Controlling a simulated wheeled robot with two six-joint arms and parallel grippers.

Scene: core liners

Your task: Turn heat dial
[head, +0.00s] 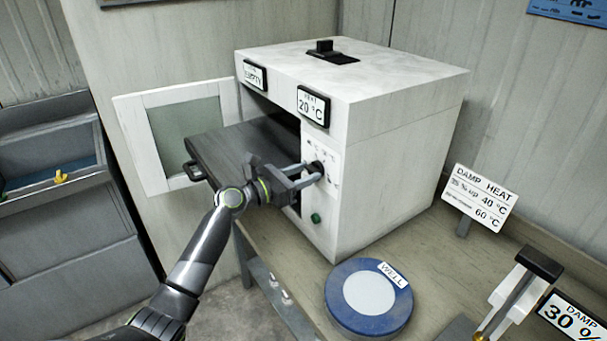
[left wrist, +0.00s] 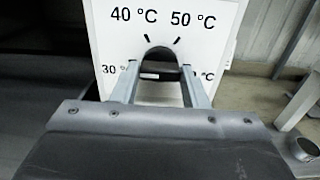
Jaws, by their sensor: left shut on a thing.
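The heat dial (left wrist: 159,56) is a dark knob on the white front panel of the oven (head: 395,125). In the left wrist view, 40 °C and 50 °C are printed above it, with 30 °C at lower left and a partly covered mark at lower right. My left gripper (head: 318,172) is shut on the dial, one finger on each side, as the left wrist view (left wrist: 165,82) also shows. The heat display (head: 313,106) above reads 20 °C. The dial's pointer is hard to make out. My right gripper is not in view.
The oven door (head: 130,140) stands open at left, and a dark tray (head: 222,150) sticks out below my arm. A green button (head: 316,218) is under the dial. A blue round WELL pad (head: 340,312) and a DAMP HEAT sign (head: 480,197) are on the bench.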

